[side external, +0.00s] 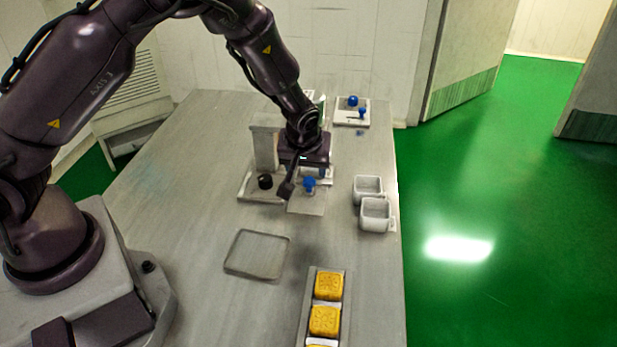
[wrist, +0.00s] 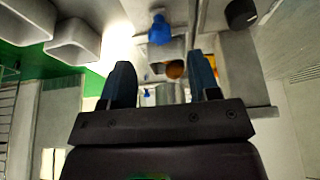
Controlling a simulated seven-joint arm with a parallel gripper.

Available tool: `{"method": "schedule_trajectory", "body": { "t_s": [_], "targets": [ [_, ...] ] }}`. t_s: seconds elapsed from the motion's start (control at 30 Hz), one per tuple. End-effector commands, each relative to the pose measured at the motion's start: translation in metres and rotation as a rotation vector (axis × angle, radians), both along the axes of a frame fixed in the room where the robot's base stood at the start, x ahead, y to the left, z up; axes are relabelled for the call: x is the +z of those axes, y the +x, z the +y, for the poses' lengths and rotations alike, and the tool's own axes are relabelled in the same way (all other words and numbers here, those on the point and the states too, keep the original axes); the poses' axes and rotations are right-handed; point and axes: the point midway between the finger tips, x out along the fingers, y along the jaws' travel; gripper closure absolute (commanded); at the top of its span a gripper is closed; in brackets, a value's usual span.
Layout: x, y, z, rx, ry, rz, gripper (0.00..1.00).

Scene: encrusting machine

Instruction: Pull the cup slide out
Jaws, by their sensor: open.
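The cup slide (side external: 306,206) is a flat pale plate at the front of the encrusting machine (side external: 265,145), with a blue knob (side external: 309,184) standing on it. In the wrist view the blue knob (wrist: 160,28) shows beyond my fingertips, apart from them. Behind it is a small pale cup-like part with an orange-brown round piece (wrist: 175,70). In the side view my wrist hangs over the machine just behind the knob and hides part of the machine; the fingers are mostly hidden.
A black dial (side external: 265,181) sits on the machine base left of the slide. Two grey-white bins (side external: 375,214) stand to the right. A flat empty tray (side external: 240,268) and a tray of yellow moulded cakes (side external: 325,320) lie nearer. A plate with blue knobs (side external: 352,102) is at the back.

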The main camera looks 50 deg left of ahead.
Motion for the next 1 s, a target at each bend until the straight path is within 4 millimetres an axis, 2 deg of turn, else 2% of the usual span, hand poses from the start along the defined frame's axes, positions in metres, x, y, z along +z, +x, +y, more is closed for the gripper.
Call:
{"method": "schedule_trajectory", "body": {
  "t_s": [0.1, 0.3, 0.7, 0.77, 0.93, 0.97, 1.0],
  "targets": [
    [-0.023, 0.006, 0.007, 0.002, 0.001, 0.004, 0.44],
    [-0.046, 0.013, 0.013, -0.001, 0.0, 0.002, 0.44],
    [-0.052, 0.015, 0.015, -0.001, -0.001, 0.0, 0.44],
    [-0.052, 0.015, 0.015, -0.001, -0.001, 0.0, 0.56],
    [-0.052, 0.015, 0.015, -0.001, -0.001, 0.0, 0.95],
    [-0.052, 0.015, 0.015, -0.001, -0.001, 0.0, 1.0],
    [-0.052, 0.015, 0.015, -0.001, -0.001, 0.0, 1.0]
  ]
}}
